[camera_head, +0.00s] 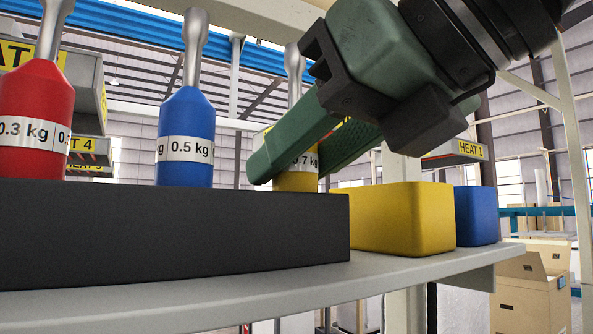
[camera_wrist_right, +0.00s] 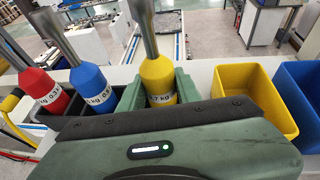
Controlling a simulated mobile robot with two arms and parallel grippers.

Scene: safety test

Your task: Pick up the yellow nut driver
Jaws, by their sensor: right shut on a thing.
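The yellow nut driver (camera_head: 296,181) stands upright at the right end of a dark holder (camera_head: 180,240), partly hidden behind a green finger. Its label ends in "7 kg". My right gripper (camera_head: 290,160) comes in from the upper right and is shut on the yellow nut driver, with a finger on either side of it. In the right wrist view the yellow nut driver (camera_wrist_right: 158,80) stands between the green fingers, its metal shaft pointing up. My left gripper is not in view.
A blue nut driver (camera_head: 186,110) marked 0.5 kg and a red one (camera_head: 36,100) marked 0.3 kg stand in the same holder to the left. A yellow bin (camera_head: 405,220) and a blue bin (camera_head: 475,215) sit on the shelf (camera_head: 440,265) to the right. Cardboard boxes (camera_head: 530,290) are beyond.

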